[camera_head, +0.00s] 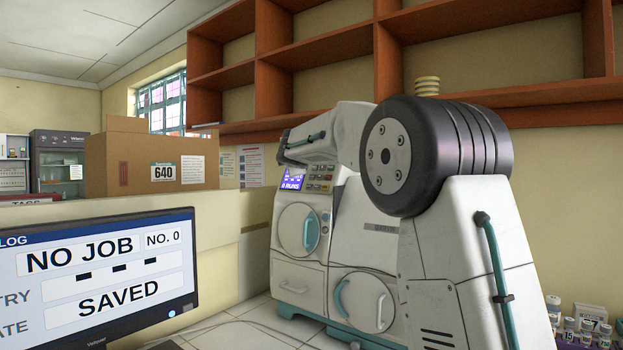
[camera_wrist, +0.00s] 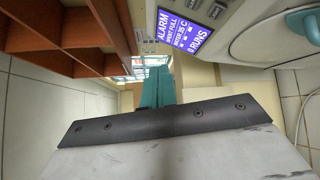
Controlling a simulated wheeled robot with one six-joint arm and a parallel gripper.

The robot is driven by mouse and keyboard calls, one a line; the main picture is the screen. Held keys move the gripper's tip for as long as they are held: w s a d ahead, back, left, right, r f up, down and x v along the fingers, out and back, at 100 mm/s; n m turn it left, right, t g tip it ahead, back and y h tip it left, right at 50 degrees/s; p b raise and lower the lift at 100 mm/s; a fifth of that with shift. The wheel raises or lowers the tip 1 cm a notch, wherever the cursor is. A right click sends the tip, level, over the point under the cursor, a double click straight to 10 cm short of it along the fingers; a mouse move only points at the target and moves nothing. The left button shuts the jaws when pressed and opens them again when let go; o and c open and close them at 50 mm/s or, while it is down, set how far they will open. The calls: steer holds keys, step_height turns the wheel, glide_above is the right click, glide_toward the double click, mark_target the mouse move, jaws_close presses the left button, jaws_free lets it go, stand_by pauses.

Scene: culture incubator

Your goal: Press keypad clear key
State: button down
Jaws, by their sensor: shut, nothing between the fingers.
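The keypad (camera_head: 320,179) is a block of small keys on the upper front of the white incubator (camera_head: 301,270), right of its purple display (camera_head: 292,180). The key labels are too small to read, so I cannot tell which is the clear key. In the wrist view the display (camera_wrist: 182,26) appears turned on its side and reads ALARM, with part of the keypad (camera_wrist: 218,9) at the top edge. My gripper (camera_wrist: 156,72) shows there as teal fingers, shut and empty, apart from the panel in that picture. In the head view I cannot make out the gripper; my arm covers part of the incubator.
A monitor (camera_head: 95,276) reading NO JOB and SAVED stands at the left front. A cardboard box (camera_head: 132,174) sits on a partition behind it. Orange-brown shelves (camera_head: 385,58) hang above. Several small bottles (camera_head: 570,325) stand at the lower right. The tiled counter (camera_head: 215,325) has bare space.

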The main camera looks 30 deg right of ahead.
steer(key=w+d+f, duration=0.2)
steer(key=d+f, duration=0.2)
steer(key=d, duration=0.3)
steer(key=shift+w+d, duration=0.15)
steer(key=shift+w, duration=0.15)
steer(key=shift+d, duration=0.1)
stand_by(1.8)
steer(key=shift+w+d+f, duration=0.1)
steer(key=shift+w+d, duration=0.05)
steer(key=shift+d, duration=0.1)
steer(key=shift+w+d+f, duration=0.1)
steer(key=shift+d+f, duration=0.05)
steer(key=shift+d, duration=0.15)
stand_by(0.9)
steer(key=shift+a, duration=0.1)
steer(key=shift+s+a+r, duration=0.25)
steer(key=shift+a+r, duration=0.05)
steer(key=shift+a, duration=0.25)
steer(key=a, duration=0.1)
steer(key=s+a+r, duration=0.1)
steer(key=a+r, duration=0.1)
steer(key=a, duration=0.1)
steer(key=shift+s+a+r, duration=0.1)
steer(key=shift+s+r, duration=0.05)
steer(key=shift+s, duration=0.1)
